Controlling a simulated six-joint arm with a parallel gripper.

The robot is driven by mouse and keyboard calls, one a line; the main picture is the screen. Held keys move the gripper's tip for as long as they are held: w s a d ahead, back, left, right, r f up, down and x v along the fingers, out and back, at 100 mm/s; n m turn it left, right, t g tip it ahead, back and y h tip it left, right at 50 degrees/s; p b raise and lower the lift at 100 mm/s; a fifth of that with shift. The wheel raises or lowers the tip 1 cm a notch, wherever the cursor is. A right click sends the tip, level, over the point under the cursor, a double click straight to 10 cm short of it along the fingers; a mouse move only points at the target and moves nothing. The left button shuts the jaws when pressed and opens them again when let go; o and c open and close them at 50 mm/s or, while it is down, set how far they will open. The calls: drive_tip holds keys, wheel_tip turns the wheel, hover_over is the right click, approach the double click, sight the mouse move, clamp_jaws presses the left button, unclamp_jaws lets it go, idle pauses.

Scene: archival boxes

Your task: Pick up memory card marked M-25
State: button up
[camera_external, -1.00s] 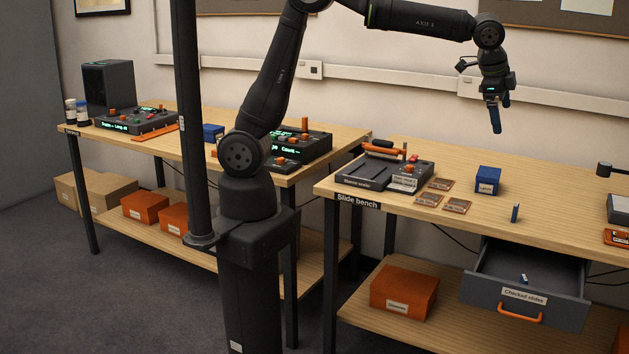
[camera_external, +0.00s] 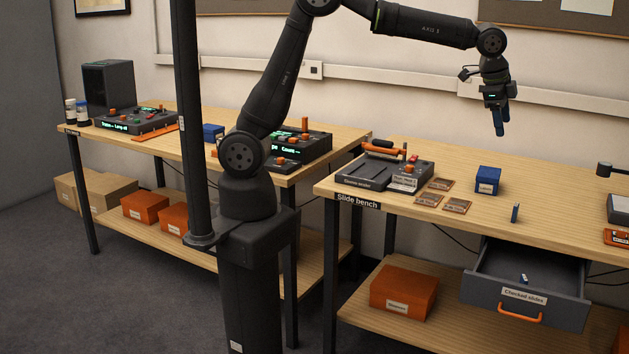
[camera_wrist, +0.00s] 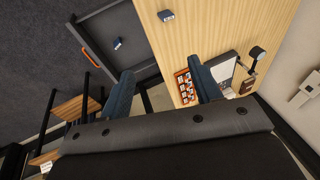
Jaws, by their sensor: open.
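A small blue card-like piece (camera_external: 515,212) stands upright on the slide bench near its front edge. It also shows at the top of the wrist view (camera_wrist: 166,15). Another small blue piece with a pale label (camera_external: 523,278) lies in the open drawer, and also shows in the wrist view (camera_wrist: 117,43). I cannot read a mark on either, so which is M-25 cannot be told. My gripper (camera_external: 499,131) points down high above the bench, well apart from both. Its blue fingers are spread and empty in the wrist view (camera_wrist: 163,72).
The open drawer (camera_external: 486,282), labelled "Checked slides", juts out below the bench (camera_external: 560,200). A blue box (camera_external: 487,181), several brown slides (camera_external: 457,206) and a sealer device (camera_external: 362,177) stand on the bench. A lamp (camera_external: 606,169) is at the right.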

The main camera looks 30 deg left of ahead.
drive_tip(key=w+f+g+h, duration=0.2)
drive_tip(key=w+f+g, duration=0.1)
drive_tip(key=w+f, duration=0.8)
approach(515, 209)
drive_tip(key=shift+g, duration=0.3)
drive_tip(key=w+f, duration=0.1)
drive_tip(key=d+f, duration=0.1)
drive_tip(key=f, duration=0.1)
drive_tip(key=w+f, duration=0.1)
drive_tip(key=shift+w+d+f, duration=0.2)
drive_tip(key=shift+w+f, duration=0.1)
drive_tip(key=shift+s+x, duration=0.2)
drive_tip(key=shift+x, duration=2.75)
drive_tip(key=shift+r, duration=0.1)
drive_tip(key=c, duration=1.1)
